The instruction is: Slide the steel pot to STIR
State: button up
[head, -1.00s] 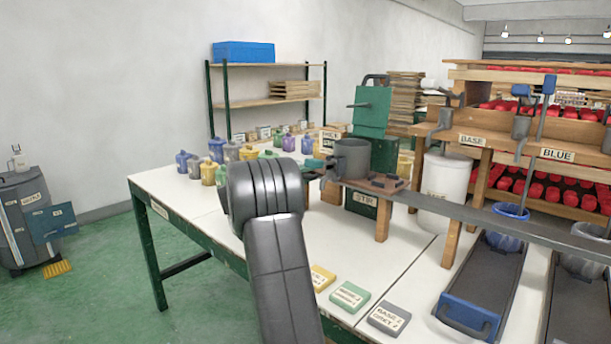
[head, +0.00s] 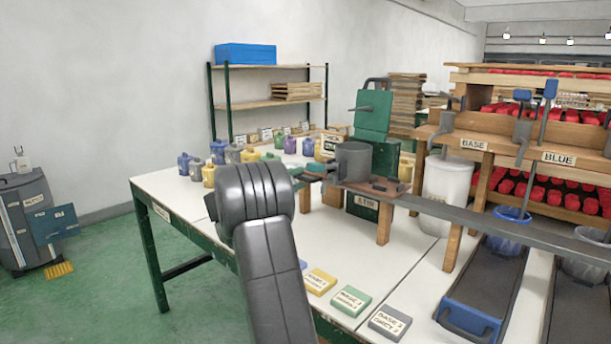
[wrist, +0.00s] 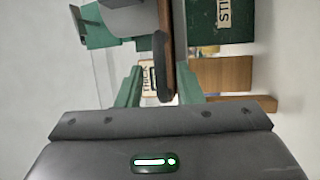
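The STIR box (wrist: 208,22) is at the upper right there. My gripper (wrist: 157,80) has its two green fingers apart, one on each side of the handle. No contact with the handle can be made out. In the head view my arm hides much of the gripper.
Several coloured jars (head: 208,174) stand on the white table (head: 175,192) to the left. Labelled blocks (head: 350,301) lie along its front edge. A white bucket (head: 446,190) and dark trays (head: 470,300) are to the right. A green machine (head: 372,120) stands behind the pot.

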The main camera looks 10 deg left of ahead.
jog(key=p+v, duration=0.1)
jog(key=v, duration=0.9)
jog(key=x, duration=0.4)
jog(key=b+x, duration=0.1)
jog(key=x, duration=0.4)
jog(key=s+x, duration=0.1)
jog(key=x, duration=0.4)
jog(key=shift+s+d+b, duration=0.1)
jog(key=shift+d+b, duration=0.3)
jog(key=shift+d, duration=0.05)
jog(key=shift+a, duration=0.1)
